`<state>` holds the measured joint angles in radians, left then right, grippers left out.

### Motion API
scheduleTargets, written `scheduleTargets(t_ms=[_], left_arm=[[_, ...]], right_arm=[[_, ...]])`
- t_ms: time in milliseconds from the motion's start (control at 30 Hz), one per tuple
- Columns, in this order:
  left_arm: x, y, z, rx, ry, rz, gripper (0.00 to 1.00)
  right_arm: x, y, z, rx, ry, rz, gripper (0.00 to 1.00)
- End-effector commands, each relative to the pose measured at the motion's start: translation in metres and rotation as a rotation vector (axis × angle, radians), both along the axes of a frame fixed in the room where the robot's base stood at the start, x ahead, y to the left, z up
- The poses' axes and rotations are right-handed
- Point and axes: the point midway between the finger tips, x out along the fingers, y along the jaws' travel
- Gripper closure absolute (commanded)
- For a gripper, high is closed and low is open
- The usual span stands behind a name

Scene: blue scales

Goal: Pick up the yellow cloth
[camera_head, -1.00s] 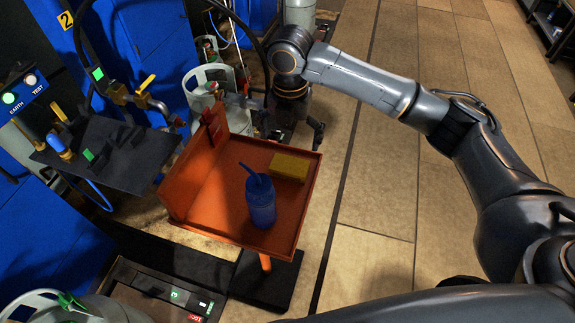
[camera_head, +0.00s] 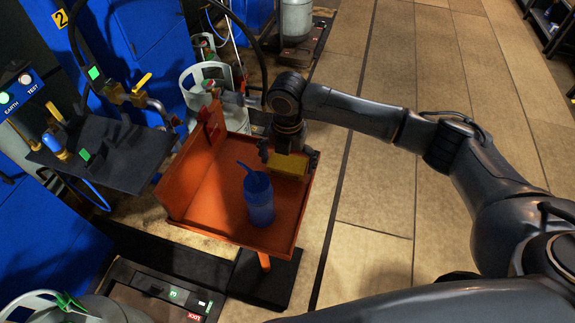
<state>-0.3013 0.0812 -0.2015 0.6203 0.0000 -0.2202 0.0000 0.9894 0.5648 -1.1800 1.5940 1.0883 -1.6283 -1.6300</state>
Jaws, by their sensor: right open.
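The yellow cloth (camera_head: 287,166) is a folded, block-like piece on the orange tray (camera_head: 205,222), near its far right corner. My right gripper (camera_head: 288,158) is over the cloth, its fingers open on either side of it. The gripper hides the cloth's upper part, and I cannot tell whether the fingers touch it. My left gripper is not in view.
A dark panel with valves (camera_head: 105,152) is further left. Gas cylinders (camera_head: 208,85) stand behind the tray.

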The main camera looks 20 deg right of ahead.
Motion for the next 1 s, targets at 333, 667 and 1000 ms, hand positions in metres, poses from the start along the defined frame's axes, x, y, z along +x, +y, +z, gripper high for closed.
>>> scheduleTargets(t_ms=[333, 667, 1000], left_arm=[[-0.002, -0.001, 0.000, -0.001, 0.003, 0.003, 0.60], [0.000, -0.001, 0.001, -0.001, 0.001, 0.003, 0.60], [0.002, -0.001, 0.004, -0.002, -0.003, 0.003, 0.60]], right_arm=[[0.000, 0.000, 0.000, 0.000, 0.000, 0.000, 0.43], [0.002, 0.000, 0.023, 0.001, -0.004, 0.000, 0.43], [0.001, 0.000, 0.087, 0.001, -0.002, -0.002, 0.43]])
